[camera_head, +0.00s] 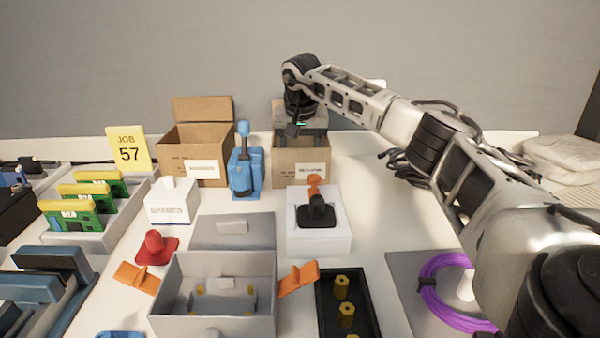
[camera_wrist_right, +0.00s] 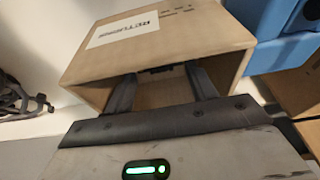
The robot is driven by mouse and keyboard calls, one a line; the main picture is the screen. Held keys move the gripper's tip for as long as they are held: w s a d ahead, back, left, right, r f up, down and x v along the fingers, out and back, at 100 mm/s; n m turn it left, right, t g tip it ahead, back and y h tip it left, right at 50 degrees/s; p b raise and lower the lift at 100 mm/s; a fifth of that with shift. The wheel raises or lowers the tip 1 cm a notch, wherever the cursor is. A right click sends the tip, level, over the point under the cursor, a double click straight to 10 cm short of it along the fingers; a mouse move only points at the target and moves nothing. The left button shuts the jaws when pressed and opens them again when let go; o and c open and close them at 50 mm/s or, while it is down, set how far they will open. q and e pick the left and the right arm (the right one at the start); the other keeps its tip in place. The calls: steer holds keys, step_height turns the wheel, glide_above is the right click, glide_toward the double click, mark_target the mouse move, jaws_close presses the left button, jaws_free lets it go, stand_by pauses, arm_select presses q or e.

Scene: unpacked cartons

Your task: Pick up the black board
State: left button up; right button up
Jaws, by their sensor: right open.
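My right gripper (camera_head: 303,140) is at the open brown carton (camera_head: 287,173) at the back middle. In the wrist view its two dark fingers (camera_wrist_right: 163,78) reach into the mouth of the carton (camera_wrist_right: 205,35) and stand apart. A small dark edge (camera_wrist_right: 160,69) shows inside the carton between the fingertips. It may be the black board, but too little of it is visible to be sure. I cannot tell whether the fingers touch it. In the head view the gripper and wrist hide the carton's inside. My left gripper is not in view.
A blue device (camera_head: 245,172) stands close left of the carton, with another open carton (camera_head: 196,155) beyond it. A white box with a black-and-orange device (camera_head: 317,212) stands in front. Green boards (camera_head: 83,200) are at left; a purple cable coil (camera_head: 437,290) is at right.

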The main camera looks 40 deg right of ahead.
steer(key=x, duration=0.3)
steer(key=shift+f, duration=0.1)
steer(key=shift+c, duration=0.3)
steer(key=c, duration=1.1)
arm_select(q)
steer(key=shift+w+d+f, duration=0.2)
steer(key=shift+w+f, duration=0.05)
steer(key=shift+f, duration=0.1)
arm_select(e)
steer(key=shift+o, duration=0.2)
